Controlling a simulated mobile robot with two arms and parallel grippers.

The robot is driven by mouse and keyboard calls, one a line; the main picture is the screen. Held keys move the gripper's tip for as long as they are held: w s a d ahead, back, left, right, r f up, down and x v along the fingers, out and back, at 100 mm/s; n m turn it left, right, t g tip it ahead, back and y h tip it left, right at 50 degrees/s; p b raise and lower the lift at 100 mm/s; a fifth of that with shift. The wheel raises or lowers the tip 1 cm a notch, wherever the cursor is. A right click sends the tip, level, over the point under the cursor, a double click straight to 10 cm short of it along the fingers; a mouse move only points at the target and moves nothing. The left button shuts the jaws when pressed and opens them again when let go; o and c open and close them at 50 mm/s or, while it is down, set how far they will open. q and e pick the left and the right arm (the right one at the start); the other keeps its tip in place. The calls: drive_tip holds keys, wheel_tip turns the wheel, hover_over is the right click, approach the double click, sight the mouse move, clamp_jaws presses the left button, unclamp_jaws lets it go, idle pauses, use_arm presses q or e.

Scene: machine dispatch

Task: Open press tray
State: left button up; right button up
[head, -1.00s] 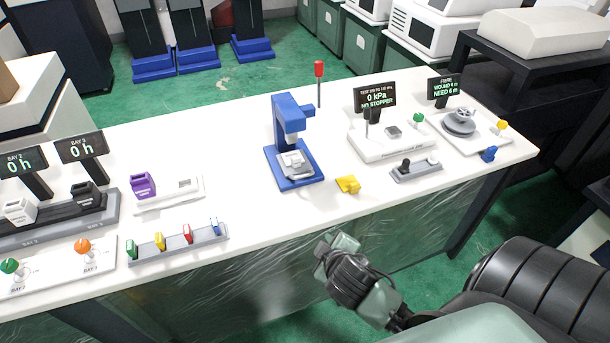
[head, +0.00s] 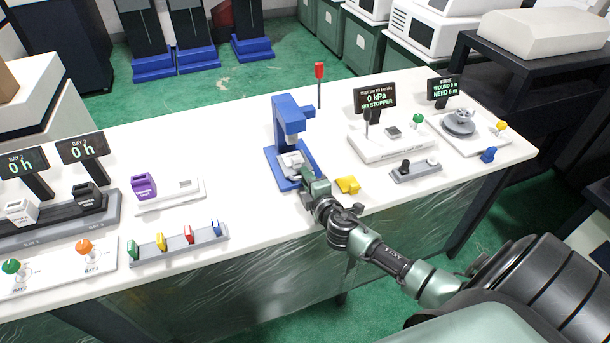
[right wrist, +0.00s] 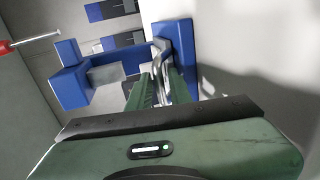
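The blue press (head: 290,130) stands upright on the white bench, with its silver tray (head: 293,160) low in its frame. My right gripper (head: 306,182) is at the front of the press, right before the tray, and partly covers its front. In the right wrist view the two green fingers (right wrist: 160,88) are apart, with a silver part of the tray (right wrist: 160,52) between their tips. I see a gap beside it, but contact is hard to tell. The blue press frame (right wrist: 178,45) is close beyond the fingers. My left gripper is not in view.
A yellow block (head: 347,185) lies just right of my right gripper. A red-topped rod (head: 319,80) stands behind the press. A grey switch base (head: 415,172) and a white gauge unit (head: 380,145) are to the right.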

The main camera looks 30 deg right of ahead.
drive_tip(key=shift+w+d+f, duration=0.1)
drive_tip(key=shift+w+f, duration=0.05)
drive_tip(key=shift+w, duration=0.4)
clamp_jaws()
idle(1.1)
